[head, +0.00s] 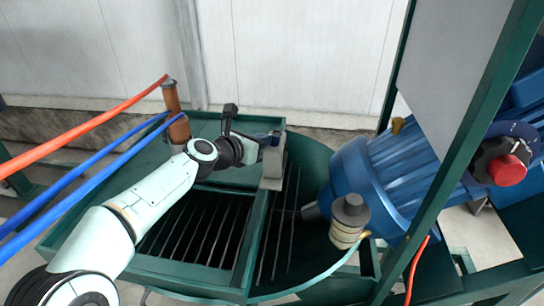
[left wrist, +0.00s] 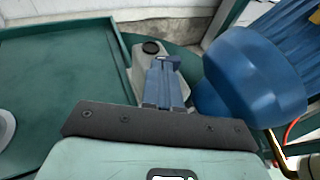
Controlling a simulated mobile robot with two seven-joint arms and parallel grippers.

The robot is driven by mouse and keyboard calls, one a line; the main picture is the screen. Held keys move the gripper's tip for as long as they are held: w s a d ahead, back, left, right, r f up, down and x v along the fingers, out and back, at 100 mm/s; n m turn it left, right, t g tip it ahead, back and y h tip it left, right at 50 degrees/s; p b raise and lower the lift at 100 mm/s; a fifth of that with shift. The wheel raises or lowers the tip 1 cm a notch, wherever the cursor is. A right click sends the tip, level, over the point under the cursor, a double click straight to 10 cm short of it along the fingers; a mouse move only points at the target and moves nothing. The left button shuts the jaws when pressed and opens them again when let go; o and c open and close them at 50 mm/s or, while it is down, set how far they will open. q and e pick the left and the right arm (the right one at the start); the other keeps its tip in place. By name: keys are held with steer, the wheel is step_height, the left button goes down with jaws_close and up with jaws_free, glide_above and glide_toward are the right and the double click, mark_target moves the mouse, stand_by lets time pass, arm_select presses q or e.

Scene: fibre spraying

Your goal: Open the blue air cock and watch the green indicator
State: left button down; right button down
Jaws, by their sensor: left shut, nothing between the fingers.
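My left gripper (head: 272,140) reaches in from the left over the green machine frame (head: 160,263). Its fingers are closed together with nothing between them; they also show in the left wrist view (left wrist: 166,70). The fingertips are close to a grey block (head: 272,171), which has a black cap (left wrist: 151,47) in the left wrist view; I cannot tell whether they touch. I cannot make out a blue air cock for certain, as the gripper covers part of this spot. No green indicator can be told apart from the green frame. My right gripper is not in view.
A large blue motor-like body (head: 385,180) lies right of the gripper, with a grey-capped cylinder (head: 350,213) before it. Orange (head: 80,128) and blue (head: 75,180) hoses run at the left. A red knob (head: 507,170) sits right, behind a green post (head: 455,160).

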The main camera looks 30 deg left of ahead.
arm_select(q)
steer(key=shift+w+a+m+g+h, duration=0.15)
steer(key=shift+m+h, duration=0.35)
steer(key=shift+h, duration=0.1)
steer(key=shift+w+a+m+g+h, duration=0.1)
steer(key=shift+a+m+g+h, duration=0.05)
steer(key=shift+m+h, duration=0.4)
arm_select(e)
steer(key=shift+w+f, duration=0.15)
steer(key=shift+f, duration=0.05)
arm_select(q)
steer(key=shift+w+a+r+m+g+h+p, duration=0.1)
steer(key=shift+w+a+m+g+h+p, duration=0.15)
steer(key=shift+m+g+h+p, duration=0.9)
steer(key=shift+w+a+f+m+t+h+p, duration=0.15)
steer(key=shift+m+h+p, duration=0.4)
steer(key=shift+p, duration=1.4)
steer(key=shift+w+a+r+m+g+h+p, duration=0.25)
steer(key=shift+m+g+h+p, duration=0.35)
steer(key=shift+h+p, duration=0.7)
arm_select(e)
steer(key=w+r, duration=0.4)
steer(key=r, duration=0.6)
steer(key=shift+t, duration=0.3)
